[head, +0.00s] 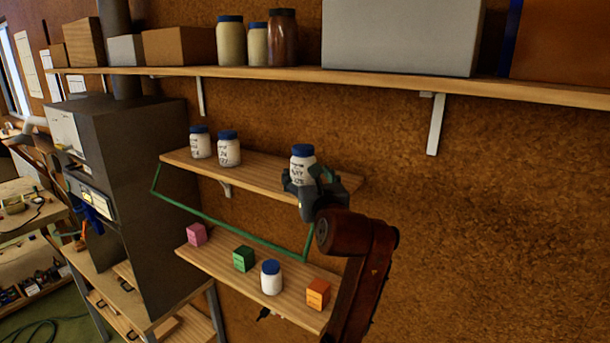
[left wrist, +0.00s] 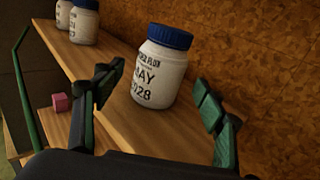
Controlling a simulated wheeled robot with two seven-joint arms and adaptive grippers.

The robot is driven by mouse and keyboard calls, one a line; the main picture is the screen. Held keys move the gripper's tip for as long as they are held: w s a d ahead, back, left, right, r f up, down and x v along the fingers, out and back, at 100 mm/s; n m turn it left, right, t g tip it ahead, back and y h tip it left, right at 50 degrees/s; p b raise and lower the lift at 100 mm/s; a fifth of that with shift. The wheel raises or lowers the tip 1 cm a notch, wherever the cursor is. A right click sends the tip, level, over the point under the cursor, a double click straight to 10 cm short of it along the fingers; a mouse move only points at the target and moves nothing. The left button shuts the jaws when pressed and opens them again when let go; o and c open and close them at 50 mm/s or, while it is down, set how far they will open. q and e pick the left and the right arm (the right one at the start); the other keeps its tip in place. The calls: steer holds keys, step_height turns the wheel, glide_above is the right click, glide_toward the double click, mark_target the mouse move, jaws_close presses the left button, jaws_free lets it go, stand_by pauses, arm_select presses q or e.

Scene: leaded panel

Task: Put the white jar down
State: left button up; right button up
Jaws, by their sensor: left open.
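A white jar (head: 303,160) with a blue lid and dark lettering stands upright at the right end of the upper small shelf. It also shows in the left wrist view (left wrist: 160,72), standing on the wood between my fingers. My left gripper (head: 312,182) is open around the jar; in the left wrist view (left wrist: 160,105) the green-padded fingers are apart, with a visible gap on each side of it. Two similar jars (head: 200,142) (head: 229,149) stand at the left of the same shelf (head: 262,168). My right gripper is not in view.
The lower shelf (head: 230,262) holds a pink box (head: 196,235), a green box (head: 243,258), another white jar (head: 271,278) and an orange box (head: 318,293). A green rail (head: 230,232) runs before the upper small shelf. A long shelf (head: 300,76) with jars and boxes is above.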

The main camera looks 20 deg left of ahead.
arm_select(q)
steer(key=b+v, duration=0.2)
steer(key=v, duration=0.6)
steer(key=shift+s+d, duration=0.3)
steer(key=shift+c, duration=0.4)
stand_by(0.4)
